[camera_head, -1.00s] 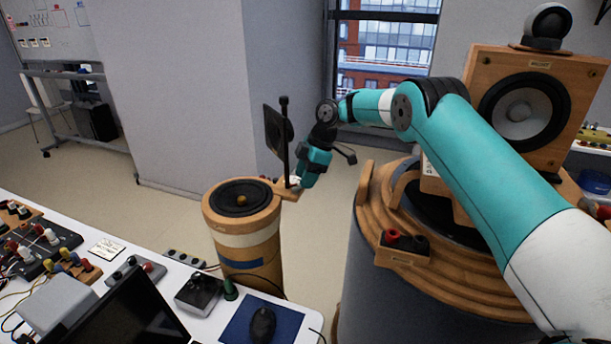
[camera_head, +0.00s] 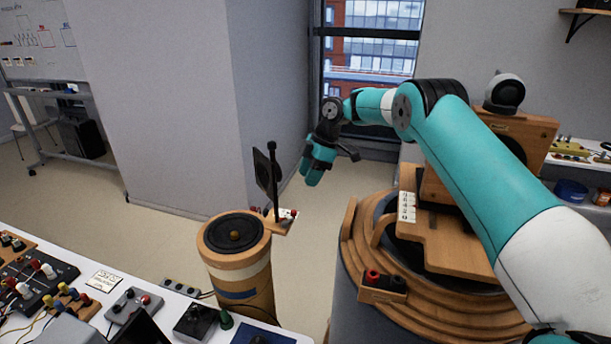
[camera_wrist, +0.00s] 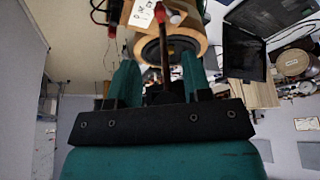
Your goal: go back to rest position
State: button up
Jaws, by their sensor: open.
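My gripper (camera_head: 313,178) hangs at the end of my teal and white arm in the head view. It is in the air, to the right of and above the cylindrical wooden speaker stand (camera_head: 238,262), and apart from it. In the wrist view my gripper (camera_wrist: 157,75) shows two teal fingers spread apart, with nothing held between them. The stand's wooden body and dark round top (camera_wrist: 165,45) show beyond the fingers. A thin dark upright post with a flat dark panel (camera_head: 265,172) stands on the stand's right side.
A round stepped wooden platform (camera_head: 350,268) carries a wooden speaker box (camera_head: 527,140) at right, partly hidden behind my arm. A table with control boxes (camera_head: 192,322) fills the lower left. A grey pillar (camera_head: 160,100) stands behind. Open floor (camera_head: 318,215) lies between stand and platform.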

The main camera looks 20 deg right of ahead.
dwell(0.3)
jog(key=s+a+r+m+b, duration=0.25)
jog(key=s+a+r, duration=0.35)
jog(key=s, duration=0.4)
jog(key=s+a+r+m+b, duration=0.1)
jog(key=s+a+r+m, duration=0.3)
jog(key=s+r, duration=0.5)
jog(key=s+f+m+b, duration=0.1)
jog(key=s+f+m, duration=0.1)
jog(key=s, duration=1)
jog(key=s+f+m+b, duration=0.1)
jog(key=s+f+m, duration=0.1)
jog(key=s, duration=1.1)
jog(key=shift+d+f, duration=0.35)
jog(key=shift+f, duration=0.3)
